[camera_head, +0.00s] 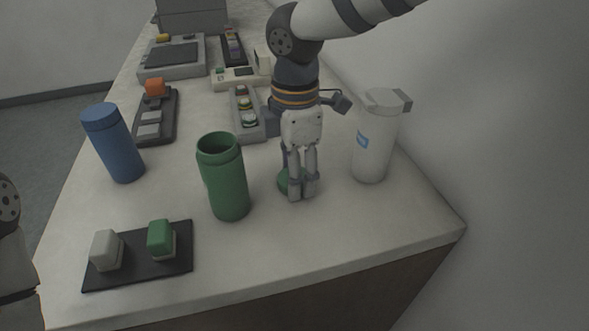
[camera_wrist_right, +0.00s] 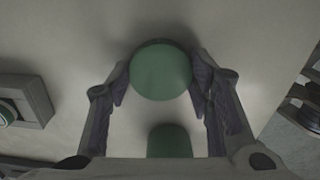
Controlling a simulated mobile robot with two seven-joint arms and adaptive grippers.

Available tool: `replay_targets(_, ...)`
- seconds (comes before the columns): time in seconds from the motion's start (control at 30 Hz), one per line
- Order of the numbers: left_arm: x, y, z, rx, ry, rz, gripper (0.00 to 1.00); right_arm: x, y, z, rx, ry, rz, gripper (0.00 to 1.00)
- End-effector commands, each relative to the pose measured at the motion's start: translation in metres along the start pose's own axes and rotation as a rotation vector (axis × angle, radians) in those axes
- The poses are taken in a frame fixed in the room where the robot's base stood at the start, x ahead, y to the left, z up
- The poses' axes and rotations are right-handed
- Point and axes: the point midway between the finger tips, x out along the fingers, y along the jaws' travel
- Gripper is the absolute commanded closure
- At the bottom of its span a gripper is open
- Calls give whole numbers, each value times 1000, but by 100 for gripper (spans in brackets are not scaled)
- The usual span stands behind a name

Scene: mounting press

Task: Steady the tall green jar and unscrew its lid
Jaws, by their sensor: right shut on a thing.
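The tall green jar (camera_head: 226,185) stands upright and open-topped near the front middle of the table. Its green lid (camera_head: 283,183) is off the jar, at table level to its right, partly hidden by my right gripper (camera_head: 301,190). In the wrist view the round lid (camera_wrist_right: 161,69) sits between the two fingers of my right gripper (camera_wrist_right: 159,82), which is shut on it. My left gripper is out of view; only part of my left arm shows at the left edge.
A blue bottle (camera_head: 112,146) stands left of the jar and a white jug (camera_head: 375,142) right of my gripper. A black tray (camera_head: 139,272) with a white and a green block lies in front. Grey devices and trays fill the back. The front right is clear.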

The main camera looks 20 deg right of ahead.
Motion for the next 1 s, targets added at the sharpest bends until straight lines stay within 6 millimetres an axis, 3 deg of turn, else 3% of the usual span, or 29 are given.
replay_targets(0.1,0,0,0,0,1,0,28,4,0,0,0,-1,-2,86)
replay_targets(0.13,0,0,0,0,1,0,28,3,0,0,0,-1,-1,46)
replay_targets(0.2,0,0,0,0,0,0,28,3,0,0,0,-1,-1,33)
replay_targets(0.57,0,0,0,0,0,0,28,-4,0,0,1,1,1,33)
replay_targets(0.9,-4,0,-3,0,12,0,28,-91,0,0,1,0,3,33)
replay_targets(1.0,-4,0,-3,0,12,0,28,-108,1,0,1,0,0,33)
